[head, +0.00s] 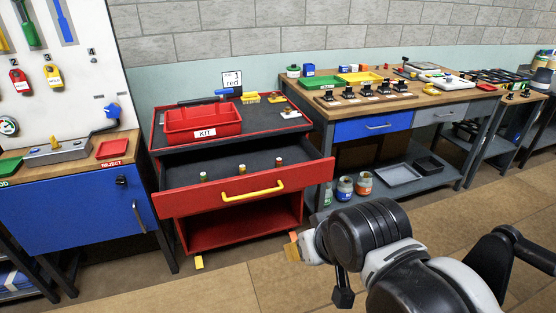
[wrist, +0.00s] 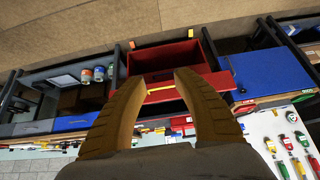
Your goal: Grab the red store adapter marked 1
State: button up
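The red cart (head: 235,200) has its drawer pulled open by a yellow handle (head: 252,190). In the drawer stand three small cylinders: one at left (head: 203,177), one in the middle (head: 242,168) and one at right (head: 279,161). They look like adapters, but their markings are too small to read. A sign reading "1 red" (head: 232,79) stands behind the cart. My gripper (wrist: 168,76) is open and empty in the wrist view, its tan fingers apart. In the head view its tan tip shows low, in front of the cart's right side, apart from the drawer.
A red bin labelled KIT (head: 203,122) sits on the cart top. A blue workbench (head: 75,205) stands at left. A wooden bench with a blue drawer (head: 372,125) stands at right, with jars (head: 364,183) on its lower shelf. The floor in front is clear.

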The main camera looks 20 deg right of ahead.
aim_at(279, 162)
jog(key=i+j, duration=0.1)
jog(key=i, duration=0.5)
jog(key=i+j, duration=0.1)
jog(key=i, duration=0.55)
jog(key=z, duration=0.05)
